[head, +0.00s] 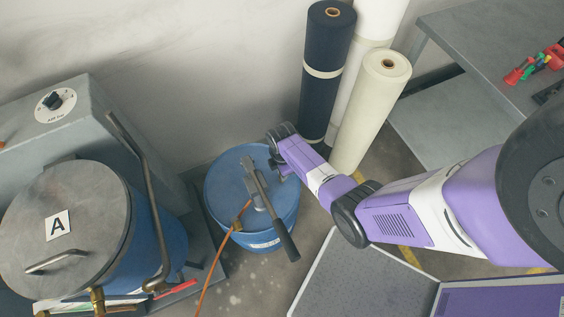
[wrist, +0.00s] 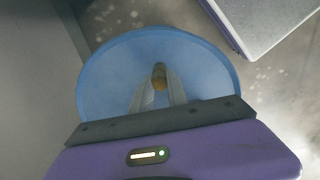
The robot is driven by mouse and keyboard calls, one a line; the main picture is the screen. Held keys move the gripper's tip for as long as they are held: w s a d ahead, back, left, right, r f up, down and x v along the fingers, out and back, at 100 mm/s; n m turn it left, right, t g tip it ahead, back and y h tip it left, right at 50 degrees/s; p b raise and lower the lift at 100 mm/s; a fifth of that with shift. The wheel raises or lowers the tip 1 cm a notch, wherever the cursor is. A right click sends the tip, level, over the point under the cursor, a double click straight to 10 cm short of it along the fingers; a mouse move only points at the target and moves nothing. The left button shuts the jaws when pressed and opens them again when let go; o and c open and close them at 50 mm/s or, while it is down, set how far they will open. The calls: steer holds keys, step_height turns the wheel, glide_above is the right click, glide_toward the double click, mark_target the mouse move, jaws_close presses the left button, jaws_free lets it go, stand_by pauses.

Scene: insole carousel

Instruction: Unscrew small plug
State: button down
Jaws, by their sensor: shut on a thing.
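A blue drum (head: 222,187) stands on the floor, and its round lid fills the middle of the wrist view (wrist: 112,70). The plug's lower part is hidden between the fingers. In the head view my gripper (head: 276,165) is at the drum's upper right, and the plug cannot be made out there. I cannot tell how far the plug is turned or whether it is clear of the lid.
A grey metal bar with a black handle (head: 286,244) crosses in front of the drum in the head view, with an orange hose (head: 213,264) nearby. A lidded vessel marked A (head: 95,255) stands left. Rolls (head: 370,105) stand behind; a grey-topped platform (head: 350,283) lies lower right.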

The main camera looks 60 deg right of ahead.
steer(key=n, duration=0.6)
steer(key=n, duration=0.6)
steer(key=shift+r, duration=0.85)
steer(key=shift+r, duration=0.65)
steer(key=shift+r, duration=0.3)
step_height(320, 180, up, 7)
stand_by(1.1)
steer(key=shift+f, duration=0.1)
